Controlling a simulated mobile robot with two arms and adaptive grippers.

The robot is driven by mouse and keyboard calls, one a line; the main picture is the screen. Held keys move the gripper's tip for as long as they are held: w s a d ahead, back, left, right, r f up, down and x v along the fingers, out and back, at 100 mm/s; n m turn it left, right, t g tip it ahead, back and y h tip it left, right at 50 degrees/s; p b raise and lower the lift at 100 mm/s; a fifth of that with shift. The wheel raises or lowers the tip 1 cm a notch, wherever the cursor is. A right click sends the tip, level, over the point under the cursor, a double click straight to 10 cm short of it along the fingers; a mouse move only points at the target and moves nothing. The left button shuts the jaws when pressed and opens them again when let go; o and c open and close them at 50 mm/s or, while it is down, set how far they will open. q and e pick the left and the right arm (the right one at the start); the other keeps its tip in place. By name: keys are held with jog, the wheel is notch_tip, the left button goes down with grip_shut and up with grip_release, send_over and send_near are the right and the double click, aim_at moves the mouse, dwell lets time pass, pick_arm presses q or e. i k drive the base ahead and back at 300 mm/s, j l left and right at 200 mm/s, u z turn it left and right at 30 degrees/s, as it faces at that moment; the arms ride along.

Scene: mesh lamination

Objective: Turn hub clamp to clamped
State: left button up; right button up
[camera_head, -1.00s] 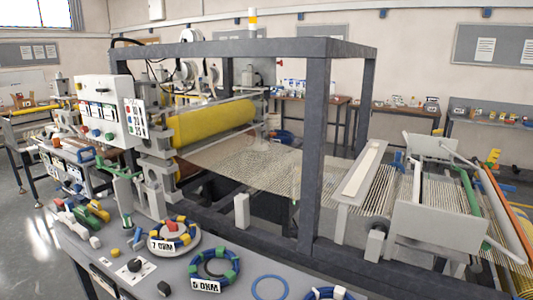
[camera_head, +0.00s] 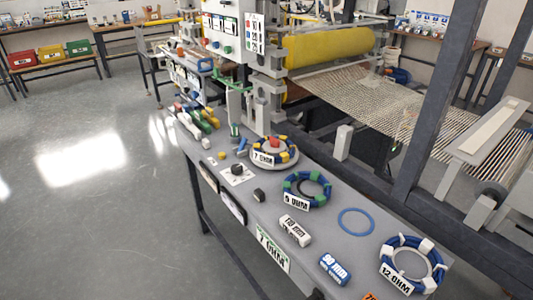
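I cannot tell for certain which part is the hub clamp. A round pale base (camera_head: 288,163) on the bench carries a ring with blue and yellow blocks and a "7 OHM" label (camera_head: 263,157). A red piece (camera_head: 275,142) stands at its middle. A small black knob (camera_head: 237,170) sits on a white plate (camera_head: 246,179) to the left of it. The settings of these parts are too small to read. Neither of my grippers shows in the head view.
The grey bench (camera_head: 325,262) also bears a "5 OHM" ring (camera_head: 307,188), a blue ring (camera_head: 356,222), a "12 OHM" ring (camera_head: 411,263) and labelled cylinders (camera_head: 294,231). The machine with a yellow roller (camera_head: 330,60) stands behind. Open floor (camera_head: 90,220) lies at left.

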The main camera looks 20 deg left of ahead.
aim_at(274, 142)
jog(key=j+z, duration=0.3)
jog(key=j, duration=0.25)
jog(key=j+z, duration=0.3)
jog(key=j, duration=0.25)
jog(key=k+j+z, duration=0.1)
jog(key=j+z, duration=0.15)
jog(key=j, duration=0.3)
